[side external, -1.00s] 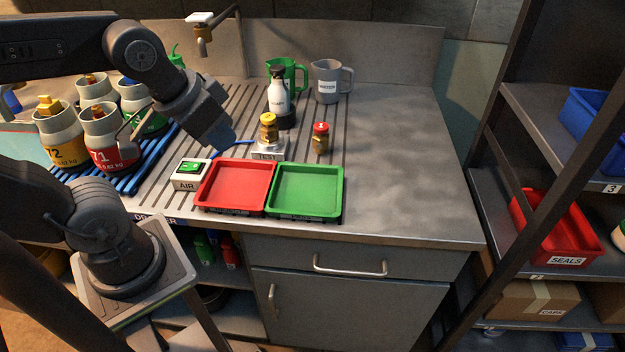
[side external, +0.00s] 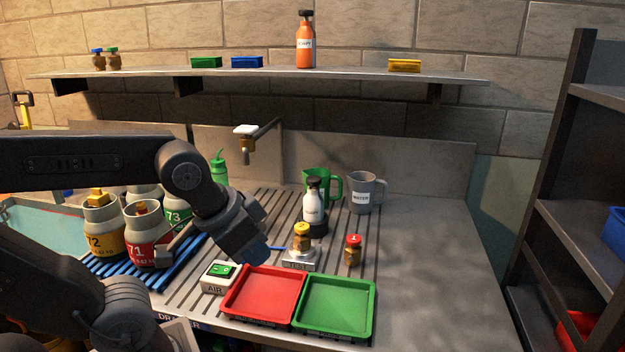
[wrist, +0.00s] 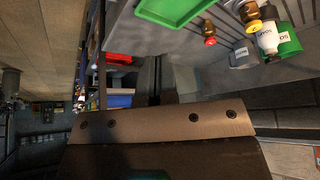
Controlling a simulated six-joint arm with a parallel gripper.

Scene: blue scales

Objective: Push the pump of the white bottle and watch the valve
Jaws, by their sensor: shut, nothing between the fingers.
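The white bottle (side external: 314,207) has a dark top and stands upright on a dark round base on the ribbed part of the bench. It also shows in the wrist view (wrist: 268,40). A brass valve with a yellow cap (side external: 302,237) stands on the TEST block (side external: 298,264), in front of the bottle. A second brass valve with a red cap (side external: 353,250) stands to its right. My gripper (side external: 258,255) is shut and empty, left of the TEST block and above the bench, apart from the bottle. In the wrist view the fingers (wrist: 158,82) are dark and together.
The AIR box (side external: 220,278) with a green switch, a red tray (side external: 265,294) and a green tray (side external: 335,305) lie in front. A green jug (side external: 320,184) and grey mug (side external: 362,192) stand behind. Numbered canisters (side external: 147,240) stand left. The bench's right side is clear.

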